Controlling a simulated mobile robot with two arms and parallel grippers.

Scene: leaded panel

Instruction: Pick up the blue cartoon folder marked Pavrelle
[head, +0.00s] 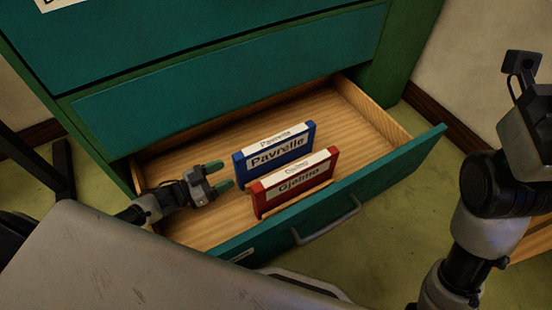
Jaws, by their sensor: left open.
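The blue folder (275,153) marked Pavrelle stands upright in the open bottom drawer (372,108). A white label with its name runs along its front and top. My left gripper (221,176) is inside the drawer, just left of the blue folder. It is open and empty, with its green-tipped fingers pointing right toward the folder's left end, apparently a small gap away. My right arm is at the right side of the view, outside the drawer; its fingertips are not clearly seen.
A red folder (294,184) marked Gjelmo stands in front of the blue one, close to it. The drawer front (400,166) has a grey handle (327,222). The drawer floor behind and right of the folders is bare. Closed green drawers (230,82) rise above.

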